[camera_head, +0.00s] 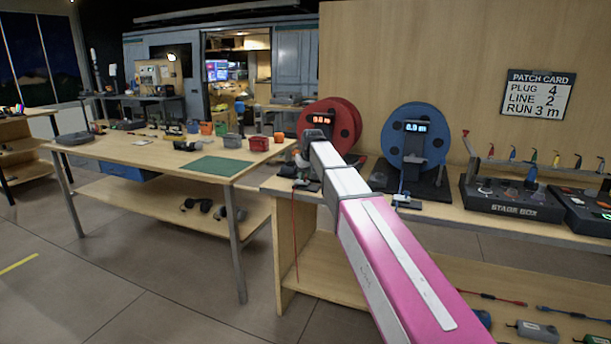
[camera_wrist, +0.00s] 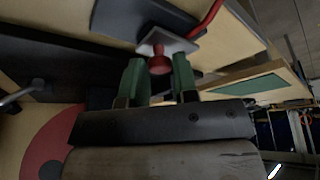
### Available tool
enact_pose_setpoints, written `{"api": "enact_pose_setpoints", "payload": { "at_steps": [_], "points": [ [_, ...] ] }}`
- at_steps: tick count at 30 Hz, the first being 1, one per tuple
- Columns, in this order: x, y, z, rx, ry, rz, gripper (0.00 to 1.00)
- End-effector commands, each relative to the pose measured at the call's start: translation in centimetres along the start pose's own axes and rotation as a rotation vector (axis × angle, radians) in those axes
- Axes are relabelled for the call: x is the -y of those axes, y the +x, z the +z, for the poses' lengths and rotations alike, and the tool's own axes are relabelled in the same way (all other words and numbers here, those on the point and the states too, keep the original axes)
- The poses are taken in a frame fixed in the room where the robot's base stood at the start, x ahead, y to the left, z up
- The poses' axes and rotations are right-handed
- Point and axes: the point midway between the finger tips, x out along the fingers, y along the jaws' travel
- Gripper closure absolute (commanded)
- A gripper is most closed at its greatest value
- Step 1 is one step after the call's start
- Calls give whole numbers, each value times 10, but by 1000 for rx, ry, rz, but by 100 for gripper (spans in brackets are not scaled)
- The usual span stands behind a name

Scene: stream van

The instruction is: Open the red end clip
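The red end clip (camera_wrist: 160,64) shows in the wrist view as a red knob on a small grey metal plate (camera_wrist: 168,45) with a dark block behind it. A red cable (camera_wrist: 207,18) runs off the block to the upper right. My gripper (camera_wrist: 160,76) has two green fingertips, one on each side of the red knob. They stand apart by about the knob's width, and I cannot tell whether they touch it. In the head view the clip area (camera_head: 304,184) is at the left end of the bench, below the red reel; my arm hides my fingertips there.
The red reel (camera_head: 342,112) and blue reel (camera_head: 392,143) stand close on the bench. A stage box (camera_head: 512,205) stands to the right. A table with a green mat (camera_head: 214,166) and bins is at left. Open floor (camera_head: 150,270) lies in front.

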Motion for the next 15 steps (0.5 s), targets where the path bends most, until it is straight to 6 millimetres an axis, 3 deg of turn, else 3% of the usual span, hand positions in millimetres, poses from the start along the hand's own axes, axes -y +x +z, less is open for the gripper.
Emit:
{"api": "enact_pose_setpoints", "payload": {
  "at_steps": [1, 2, 3, 8, 15],
  "points": [
    [0, 0, 0, 0, 0, 0, 89],
    [0, 0, 0, 0, 0, 0, 98],
    [0, 0, 0, 0, 0, 0, 100],
    [-3, -1, 3, 0, 1, 0, 100],
    [-24, -9, 23, 1, 1, 1, 100]
  ]
}}
